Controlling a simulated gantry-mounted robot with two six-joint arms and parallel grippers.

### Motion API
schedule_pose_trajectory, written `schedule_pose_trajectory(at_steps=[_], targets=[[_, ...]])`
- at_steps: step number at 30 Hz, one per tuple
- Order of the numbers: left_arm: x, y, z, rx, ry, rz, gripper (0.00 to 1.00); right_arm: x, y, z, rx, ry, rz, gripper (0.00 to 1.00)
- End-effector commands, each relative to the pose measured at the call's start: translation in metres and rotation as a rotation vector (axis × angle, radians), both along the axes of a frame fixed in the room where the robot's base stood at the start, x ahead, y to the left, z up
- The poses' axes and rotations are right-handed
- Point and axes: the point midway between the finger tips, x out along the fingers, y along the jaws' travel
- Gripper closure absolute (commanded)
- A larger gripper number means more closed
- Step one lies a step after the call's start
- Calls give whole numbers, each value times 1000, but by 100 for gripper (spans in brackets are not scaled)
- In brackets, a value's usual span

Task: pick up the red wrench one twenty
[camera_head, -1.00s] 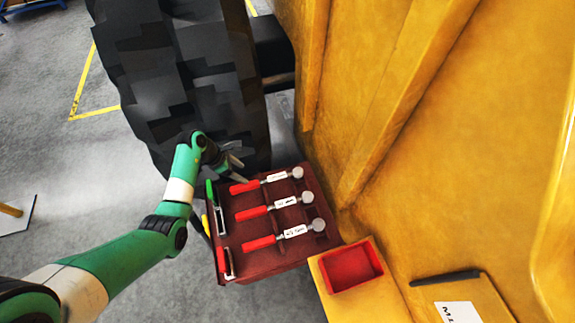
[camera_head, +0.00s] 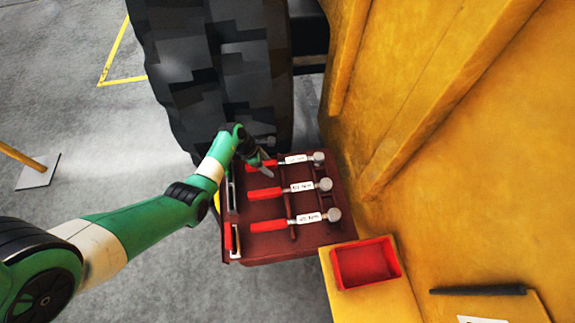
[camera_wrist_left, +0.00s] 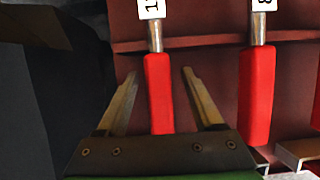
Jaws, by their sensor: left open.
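Three red-handled wrenches lie side by side on a dark red tray (camera_head: 285,250): the far wrench (camera_head: 299,158), the middle wrench (camera_head: 265,193) and the near wrench (camera_head: 268,225). Each has a white label and a round metal head at the right. My left gripper (camera_head: 263,166) is open at the far wrench's handle. In the left wrist view its fingers (camera_wrist_left: 160,73) stand either side of that red handle (camera_wrist_left: 159,100), apart from it. That wrench's cut-off label (camera_wrist_left: 151,8) starts with a 1. The neighbouring wrench (camera_wrist_left: 258,95) lies right of the fingers. My right gripper is out of view.
A small red bin (camera_head: 366,263) sits on a yellow ledge right of the tray. A large black tyre (camera_head: 215,80) stands behind the tray, and a yellow machine body (camera_head: 460,130) rises at the right. Clamp-like tools (camera_head: 231,240) lie at the tray's left edge.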

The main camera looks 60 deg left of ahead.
Motion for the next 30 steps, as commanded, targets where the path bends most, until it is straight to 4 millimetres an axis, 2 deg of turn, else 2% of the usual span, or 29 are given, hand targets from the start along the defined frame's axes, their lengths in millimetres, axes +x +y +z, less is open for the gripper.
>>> schedule_pose_trajectory(at_steps=[1,8,11,20,30], targets=[[2,-1,-7,0,0,-1,31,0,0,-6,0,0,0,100],[3,-1,-6,1,-1,-1,31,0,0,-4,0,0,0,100],[3,-1,-6,1,-1,-1,46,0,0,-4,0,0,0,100],[3,-1,-6,1,0,0,100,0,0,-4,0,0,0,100],[3,-1,-6,1,0,-1,100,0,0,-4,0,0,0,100]])
